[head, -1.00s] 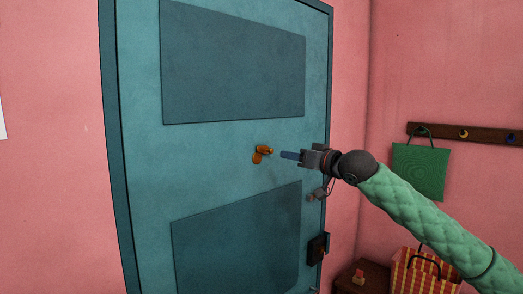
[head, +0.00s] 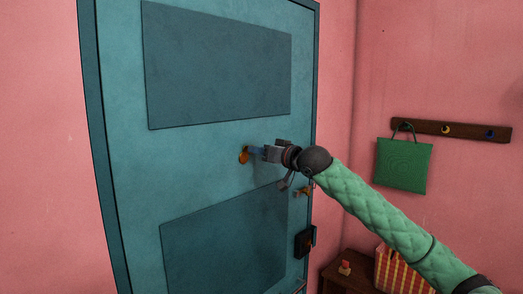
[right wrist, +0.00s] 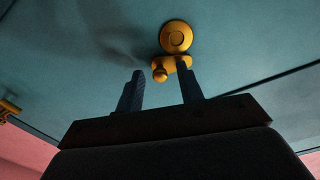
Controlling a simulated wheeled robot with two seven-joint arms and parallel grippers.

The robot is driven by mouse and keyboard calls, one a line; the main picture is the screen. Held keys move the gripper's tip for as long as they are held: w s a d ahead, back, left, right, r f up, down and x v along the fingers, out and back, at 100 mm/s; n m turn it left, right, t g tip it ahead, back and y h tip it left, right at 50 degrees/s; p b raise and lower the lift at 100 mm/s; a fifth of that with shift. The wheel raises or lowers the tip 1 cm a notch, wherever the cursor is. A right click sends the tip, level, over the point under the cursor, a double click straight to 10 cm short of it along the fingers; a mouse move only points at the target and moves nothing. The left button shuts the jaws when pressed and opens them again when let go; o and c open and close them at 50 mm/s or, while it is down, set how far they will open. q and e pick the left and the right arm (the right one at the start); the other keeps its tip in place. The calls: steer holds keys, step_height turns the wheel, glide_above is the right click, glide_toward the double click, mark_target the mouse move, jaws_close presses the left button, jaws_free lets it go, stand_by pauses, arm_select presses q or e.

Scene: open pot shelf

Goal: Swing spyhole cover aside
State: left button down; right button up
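The spyhole fitting is orange-gold and sits on the teal door (head: 213,149). In the head view its round part (head: 243,156) shows just left of my right fingertips. In the right wrist view a round disc (right wrist: 176,37) shows with a short arm and small knob (right wrist: 160,75) beside it; which part is the cover is hard to tell. My right gripper (head: 255,151) is at the fitting, its blue fingers apart. In the right wrist view the knob lies between the fingers (right wrist: 160,66), and the right finger overlaps the short arm. I cannot tell whether they touch. My left gripper is out of view.
A small latch (head: 304,191) and a dark lock box (head: 303,243) sit near the door's right edge. A green bag (head: 403,165) hangs from a hook rail (head: 450,131) at right. A striped bag (head: 390,272) and a brown bench (head: 347,262) stand below.

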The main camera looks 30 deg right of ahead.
steer(key=shift+c, duration=0.3)
jaws_close()
steer(key=shift+r+n, duration=0.25)
steer(key=shift+n, duration=0.5)
steer(key=shift+r+n, duration=0.2)
steer(key=shift+n, duration=0.55)
steer(key=shift+o, duration=0.3)
jaws_free()
steer(key=shift+p, duration=0.3)
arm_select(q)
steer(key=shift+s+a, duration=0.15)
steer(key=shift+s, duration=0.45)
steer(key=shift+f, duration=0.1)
